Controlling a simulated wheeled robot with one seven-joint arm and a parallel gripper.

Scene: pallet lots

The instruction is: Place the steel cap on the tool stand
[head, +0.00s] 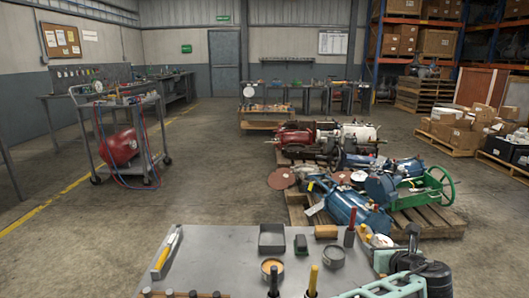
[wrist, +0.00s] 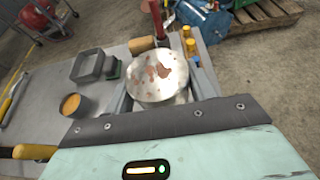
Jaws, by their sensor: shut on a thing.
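The steel cap (wrist: 158,78) is a round, shiny metal disc with rust-brown patches. In the wrist view it sits between the two grey fingers of my gripper (wrist: 160,98), which is shut on it. It hides part of the bench below it. I cannot tell for certain which thing is the tool stand. A low wooden rack with several dark pegs (head: 192,295) is cut off at the head view's bottom edge.
The grey bench (head: 215,260) bears a dark square tray (head: 271,238), an orange-filled tin (head: 272,267), a grey round tin (head: 333,257), a wooden block (head: 326,231) and a red-handled tool (head: 350,236). Yellow-topped containers (wrist: 190,44) stand near the cap. A loaded pallet (head: 440,221) lies beyond.

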